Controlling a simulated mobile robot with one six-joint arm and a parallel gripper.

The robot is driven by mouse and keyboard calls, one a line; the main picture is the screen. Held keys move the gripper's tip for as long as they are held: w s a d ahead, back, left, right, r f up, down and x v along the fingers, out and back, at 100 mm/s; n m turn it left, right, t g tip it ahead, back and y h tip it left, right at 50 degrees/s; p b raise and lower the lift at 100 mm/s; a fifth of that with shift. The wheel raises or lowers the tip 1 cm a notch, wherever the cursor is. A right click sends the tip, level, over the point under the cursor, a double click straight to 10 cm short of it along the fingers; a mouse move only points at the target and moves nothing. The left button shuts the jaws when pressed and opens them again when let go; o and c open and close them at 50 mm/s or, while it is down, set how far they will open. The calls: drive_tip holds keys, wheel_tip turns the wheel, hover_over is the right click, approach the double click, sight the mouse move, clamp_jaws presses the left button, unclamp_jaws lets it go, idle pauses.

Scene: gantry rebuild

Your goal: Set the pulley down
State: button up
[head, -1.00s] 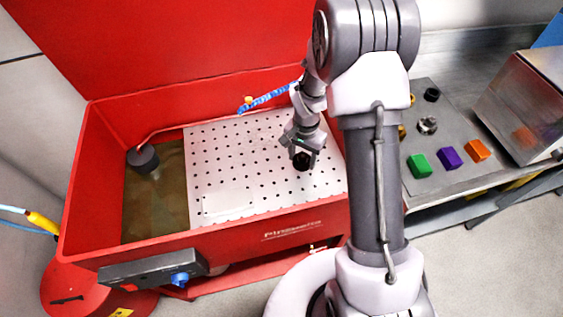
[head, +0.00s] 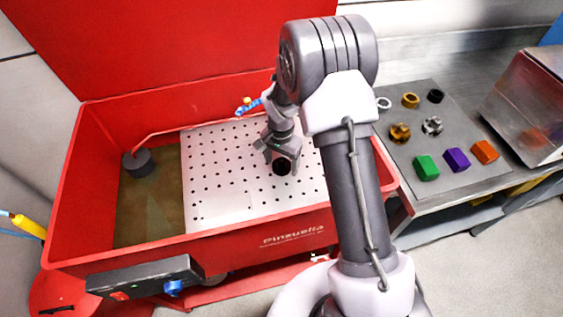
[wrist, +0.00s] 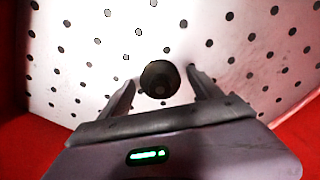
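The pulley (head: 282,167) is a small black round part. It is at the tip of my gripper (head: 281,160), over the white perforated panel in the red basin. In the wrist view the pulley (wrist: 160,79) sits between the two fingers of my gripper (wrist: 161,80), which flank it closely. My gripper appears shut on it. The perforated panel (head: 225,190) lies below and is bare around the pulley. I cannot tell how much gap there is between the pulley and the panel.
The red basin (head: 130,254) has raised walls and dark liquid at left. At right, a grey mat (head: 455,185) holds rings, gears and colored blocks, beside a metal box (head: 528,110). The panel has free room left of my gripper.

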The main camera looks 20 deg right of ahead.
wheel_tip(320, 180, up, 14)
drive_tip(key=p, duration=0.6)
wheel_tip(320, 180, up, 11)
drive_tip(key=n+t, duration=0.1)
drive_tip(key=t, duration=0.1)
hover_over(281, 161)
drive_tip(key=s, duration=0.4)
drive_tip(key=s+a+r+n+t, duration=0.1)
drive_tip(key=s+r, duration=0.2)
drive_tip(key=s, duration=0.4)
drive_tip(key=s+a+r+n+t+y, duration=0.1)
drive_tip(key=s+r, duration=0.3)
drive_tip(key=s, duration=0.3)
drive_tip(key=s+a+r+n+t+y, duration=0.1)
drive_tip(key=s+r, duration=0.3)
drive_tip(key=s, duration=0.3)
drive_tip(key=shift+a+n+t, duration=0.3)
drive_tip(key=shift+a+t, duration=0.05)
drive_tip(key=shift+t, duration=0.05)
